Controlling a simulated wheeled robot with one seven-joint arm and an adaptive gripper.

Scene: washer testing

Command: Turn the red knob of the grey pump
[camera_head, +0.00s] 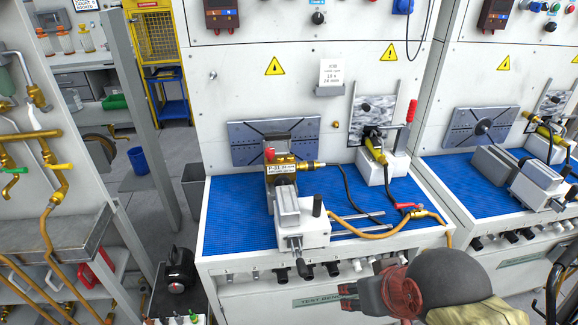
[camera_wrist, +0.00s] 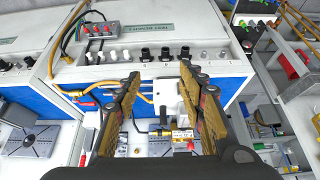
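On the blue bench, a brass fitting with a white label reading P-21 and a small red knob (camera_head: 269,154) on top sits at a grey body (camera_head: 281,181) held in a white and grey vise (camera_head: 300,232). I cannot tell for sure whether this is the grey pump. The labelled fitting (camera_wrist: 182,134) also shows in the wrist view, between and beyond my fingers, with a small red part beside it. My gripper (camera_wrist: 160,72) is open and empty. In the head view my gripper (camera_head: 346,296) is low, in front of the bench, right of the vise and apart from it.
A yellow hose with a red-handled valve (camera_head: 405,206) lies on the bench's right side. A red-handled clamp (camera_head: 411,112) stands behind it. A dark machine (camera_head: 178,272) with a red spot stands lower left. A similar bench (camera_head: 470,185) stands right. Open blue surface lies left of the vise.

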